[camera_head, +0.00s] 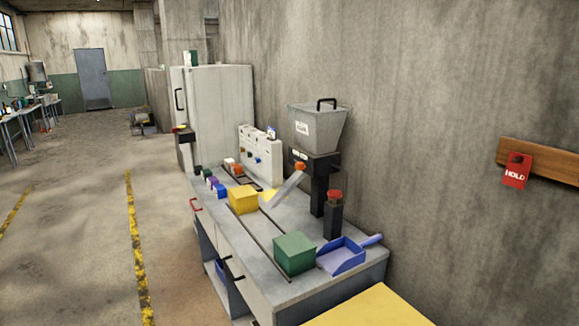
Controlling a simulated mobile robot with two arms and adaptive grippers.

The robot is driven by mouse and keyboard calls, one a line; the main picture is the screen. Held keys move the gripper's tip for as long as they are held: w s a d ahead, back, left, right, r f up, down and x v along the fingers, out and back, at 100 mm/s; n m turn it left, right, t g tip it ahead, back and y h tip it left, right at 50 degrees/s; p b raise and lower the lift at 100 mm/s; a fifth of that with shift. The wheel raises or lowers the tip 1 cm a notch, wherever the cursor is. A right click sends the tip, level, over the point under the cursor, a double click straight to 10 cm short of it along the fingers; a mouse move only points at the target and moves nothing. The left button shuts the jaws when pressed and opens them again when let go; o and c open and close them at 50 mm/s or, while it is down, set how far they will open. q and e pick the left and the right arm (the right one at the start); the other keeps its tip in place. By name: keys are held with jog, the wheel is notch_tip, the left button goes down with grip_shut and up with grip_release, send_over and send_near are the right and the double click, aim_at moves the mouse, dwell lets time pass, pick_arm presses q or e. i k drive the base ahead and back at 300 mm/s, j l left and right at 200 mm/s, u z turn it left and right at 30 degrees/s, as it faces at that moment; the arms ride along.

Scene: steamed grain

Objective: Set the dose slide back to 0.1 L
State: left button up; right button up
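A grey hopper (318,127) with a black handle and a small white label sits on a black stand (319,188) at the back of the workbench. An orange knob (300,166) shows at the front of the stand, just under the hopper, above a slanted grey chute (284,190). Whether this knob belongs to the dose slide, and where the slide is set, is too small to tell. No dose marks are readable. Neither my left nor my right gripper shows in this view.
The workbench (228,228) carries a yellow box (243,199), a green box (294,254), a blue scoop (341,256), a red-topped black post (333,215) and a white control panel (260,152). A red HOLD tag (516,171) hangs on the wall. The floor (90,225) at left is clear.

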aim_at(299, 165)
jog(key=i+j+u, duration=0.1)
jog(key=i+j, duration=0.45)
jog(key=i, duration=0.15)
jog(key=i+j+u, duration=0.1)
jog(key=i+j, duration=0.45)
jog(key=i, duration=0.15)
